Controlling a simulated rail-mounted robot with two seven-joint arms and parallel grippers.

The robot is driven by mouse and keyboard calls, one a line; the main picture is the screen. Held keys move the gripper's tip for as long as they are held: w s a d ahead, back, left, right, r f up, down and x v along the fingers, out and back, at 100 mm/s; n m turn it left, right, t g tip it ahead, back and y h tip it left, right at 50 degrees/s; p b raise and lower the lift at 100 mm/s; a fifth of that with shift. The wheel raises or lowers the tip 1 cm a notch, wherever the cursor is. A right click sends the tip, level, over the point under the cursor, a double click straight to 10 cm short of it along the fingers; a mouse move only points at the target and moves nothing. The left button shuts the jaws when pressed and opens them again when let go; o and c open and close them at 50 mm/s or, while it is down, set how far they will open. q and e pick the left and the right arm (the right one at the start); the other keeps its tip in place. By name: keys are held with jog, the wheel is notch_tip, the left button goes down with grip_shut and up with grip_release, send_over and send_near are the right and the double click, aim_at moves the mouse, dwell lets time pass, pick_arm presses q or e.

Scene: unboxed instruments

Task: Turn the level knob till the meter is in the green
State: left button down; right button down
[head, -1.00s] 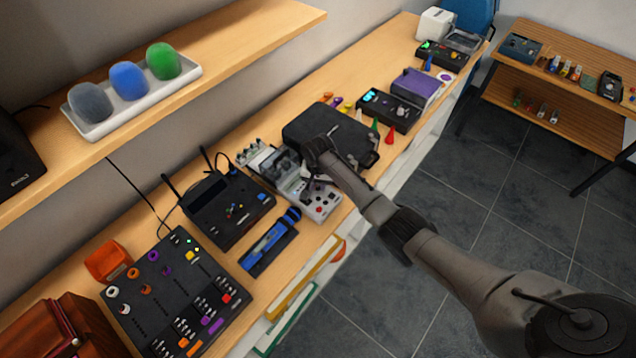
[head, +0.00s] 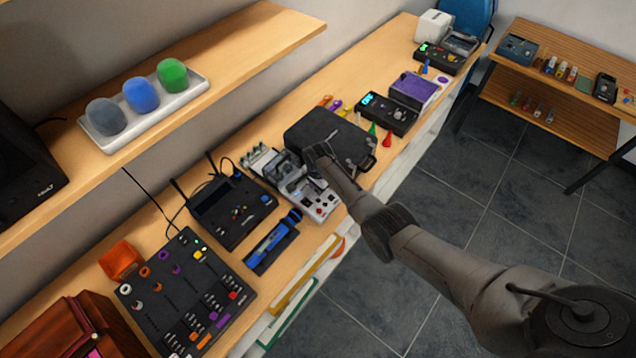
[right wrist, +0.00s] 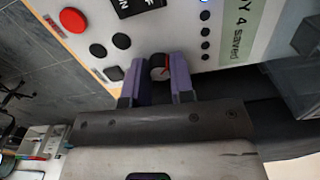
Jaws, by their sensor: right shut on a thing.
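The grey-white instrument (head: 318,208) stands on the wooden bench, with a red button and several dark knobs on its face. My right gripper (right wrist: 160,76) is at this instrument, its two purple fingers shut on a knob (right wrist: 160,68). A pale green display (right wrist: 238,22) on the panel reads "Y 4 saved" in part. In the head view my right arm hides part of the instrument. No meter needle or green zone can be made out. My left gripper is not in view.
A black case (head: 325,135) lies right behind my right gripper. A blue handheld device on a black tray (head: 270,248) and a black router-like unit (head: 232,212) stand to the left. A black mixer-like panel (head: 180,300) is nearer. Open tiled floor lies right of the bench.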

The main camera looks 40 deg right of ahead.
jog(key=shift+m+p, duration=0.35)
jog(key=shift+m, duration=0.65)
jog(key=c, duration=1)
grip_release()
jog(key=shift+r, duration=0.1)
jog(key=shift+r, duration=0.3)
jog(key=shift+r+p, duration=1.2)
jog(key=shift+r, duration=5.35)
